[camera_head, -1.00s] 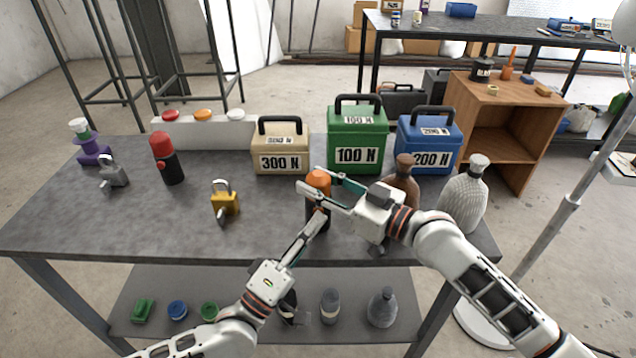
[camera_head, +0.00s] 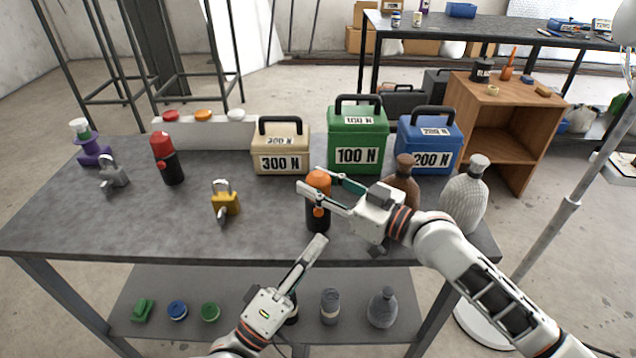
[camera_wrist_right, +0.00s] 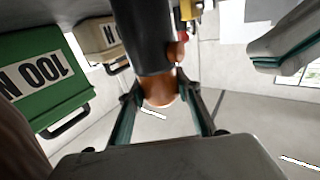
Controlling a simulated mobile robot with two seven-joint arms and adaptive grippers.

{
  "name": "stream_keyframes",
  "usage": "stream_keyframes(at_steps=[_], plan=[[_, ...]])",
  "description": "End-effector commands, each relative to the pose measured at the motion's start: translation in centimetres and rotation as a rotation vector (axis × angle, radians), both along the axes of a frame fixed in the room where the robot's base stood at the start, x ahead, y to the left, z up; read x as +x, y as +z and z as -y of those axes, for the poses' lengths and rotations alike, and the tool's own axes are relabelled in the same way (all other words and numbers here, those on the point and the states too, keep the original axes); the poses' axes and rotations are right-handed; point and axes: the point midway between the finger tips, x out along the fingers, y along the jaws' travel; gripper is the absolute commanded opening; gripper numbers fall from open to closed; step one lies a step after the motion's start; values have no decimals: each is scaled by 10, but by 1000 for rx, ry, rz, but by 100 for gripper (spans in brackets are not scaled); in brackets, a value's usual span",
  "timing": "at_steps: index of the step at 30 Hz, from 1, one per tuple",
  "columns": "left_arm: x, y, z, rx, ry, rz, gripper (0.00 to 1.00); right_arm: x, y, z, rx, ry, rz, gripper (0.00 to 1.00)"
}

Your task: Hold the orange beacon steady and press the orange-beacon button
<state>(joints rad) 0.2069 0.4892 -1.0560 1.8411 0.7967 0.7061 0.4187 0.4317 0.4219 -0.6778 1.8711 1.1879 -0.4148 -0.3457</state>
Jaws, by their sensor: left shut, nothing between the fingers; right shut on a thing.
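The orange beacon (camera_head: 318,220) stands upright near the table's front edge, with a black body, an orange top and a round orange button on its front. My right gripper (camera_head: 311,180) is shut on its orange top from the right. In the right wrist view the orange top (camera_wrist_right: 160,92) lies between the two fingers, and the button (camera_wrist_right: 176,52) shows on the black body's side. My left gripper (camera_head: 320,240) is shut and empty, its tip in front of and below the button, with a gap between. It also shows in the right wrist view (camera_wrist_right: 262,52).
A red-topped beacon (camera_head: 168,160), a yellow padlock (camera_head: 225,203) and a grey padlock (camera_head: 113,172) stand to the left. Weight boxes marked 300 N (camera_head: 281,150), 100 N (camera_head: 357,140) and 200 N (camera_head: 428,145) stand behind. Brown (camera_head: 404,180) and white (camera_head: 465,197) bottles stand right.

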Motion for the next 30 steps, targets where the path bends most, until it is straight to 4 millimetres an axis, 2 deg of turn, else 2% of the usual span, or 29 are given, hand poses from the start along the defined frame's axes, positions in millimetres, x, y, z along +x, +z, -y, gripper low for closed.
stream_keyframes(at_steps=[4, 14, 15, 17, 30], plan=[[-8, 0, 0, 1, 0, 1, 0, 0, 0, 0, 0, 0, 0, 8], [-8, 0, 0, 1, 1, 1, 0, 0, 0, 0, 0, 0, 0, 8], [-8, 1, 0, 1, 1, 1, 0, 0, 0, 0, 0, 0, 0, 35], [-8, 1, 0, 1, 1, 1, 0, 0, 0, 0, 0, 0, 0, 51], [-8, 1, 0, 1, 0, 1, 0, -2, -1, 4, -1, -1, 0, 52]])
